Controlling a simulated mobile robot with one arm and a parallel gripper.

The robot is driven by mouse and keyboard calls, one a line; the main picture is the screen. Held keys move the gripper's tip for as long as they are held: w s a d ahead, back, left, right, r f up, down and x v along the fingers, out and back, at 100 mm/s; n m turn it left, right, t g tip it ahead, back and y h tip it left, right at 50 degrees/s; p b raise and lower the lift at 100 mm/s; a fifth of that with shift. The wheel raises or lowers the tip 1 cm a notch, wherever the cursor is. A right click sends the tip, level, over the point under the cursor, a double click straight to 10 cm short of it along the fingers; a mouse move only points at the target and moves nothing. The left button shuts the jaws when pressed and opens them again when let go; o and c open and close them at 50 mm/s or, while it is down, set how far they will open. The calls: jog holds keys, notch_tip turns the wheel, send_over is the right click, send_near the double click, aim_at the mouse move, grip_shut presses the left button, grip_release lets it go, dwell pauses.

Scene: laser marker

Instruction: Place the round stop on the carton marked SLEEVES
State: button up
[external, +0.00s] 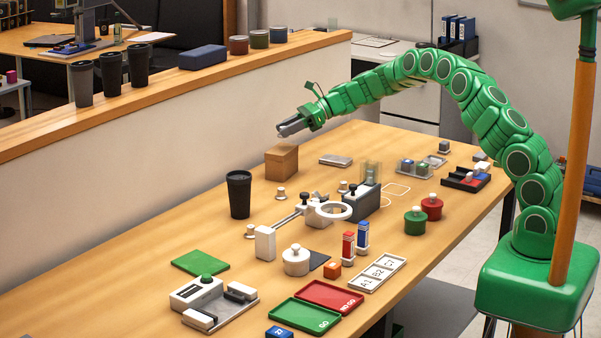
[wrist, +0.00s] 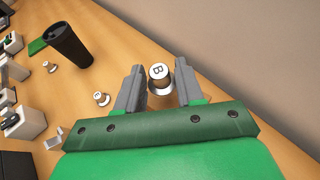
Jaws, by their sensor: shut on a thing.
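My gripper (external: 290,127) is shut on a round stop (wrist: 159,76), a silver post with a wider base and a letter B on top. It also shows in the wrist view (wrist: 159,90), where the stop stands between the two grey fingers. In the external view the gripper is in the air just above a plain brown carton (external: 282,163) at the back of the table. The stop is hard to make out there. No SLEEVES marking is legible on the carton.
A black tumbler (external: 239,194) and a small loose stop (external: 280,194) stand in front of the carton. A grey flat block (external: 336,160) lies to its right. A metal fixture with a white ring (external: 328,212) stands mid-table. The low wall (external: 200,130) runs behind the table.

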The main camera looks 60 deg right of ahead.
aim_at(286, 148)
jog(key=shift+w+f, duration=0.2)
jog(key=shift+f, duration=1.75)
jog(key=o, duration=1.1)
jog(key=shift+c, duration=0.2)
jog(key=shift+r, duration=0.1)
